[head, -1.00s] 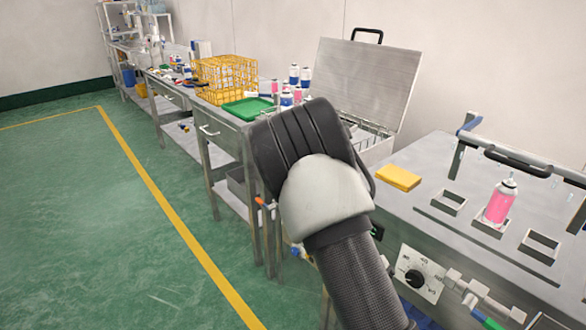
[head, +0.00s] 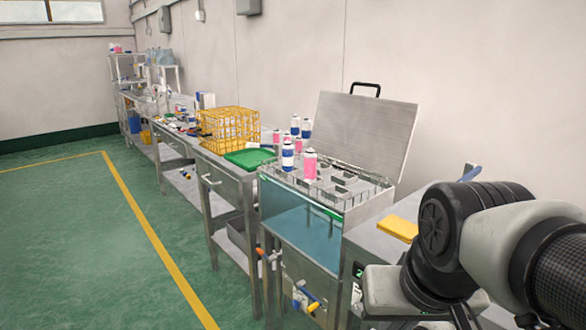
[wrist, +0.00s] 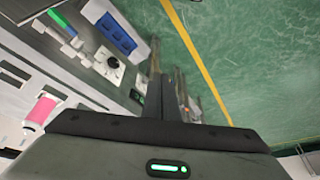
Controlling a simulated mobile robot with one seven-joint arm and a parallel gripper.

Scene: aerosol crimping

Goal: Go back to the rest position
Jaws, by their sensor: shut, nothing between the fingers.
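My gripper (wrist: 163,98) shows in the wrist view with its dark fingers together and nothing between them. It points down past the front of the steel crimping machine (wrist: 75,75), over the green floor. In the head view my arm is folded at the lower right, in front of that machine, and the fingertips cannot be made out there. A pink can (wrist: 41,110) stands at the left in the wrist view, apart from my gripper. In the head view my arm hides most of the machine.
A yellow sponge (head: 398,228) lies on the machine's top beside my arm. An open steel-lidded bath (head: 325,183) holds several cans. Beyond it are a yellow wire basket (head: 228,128) and a green tray (head: 250,157). The green floor (head: 75,240) at the left is clear.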

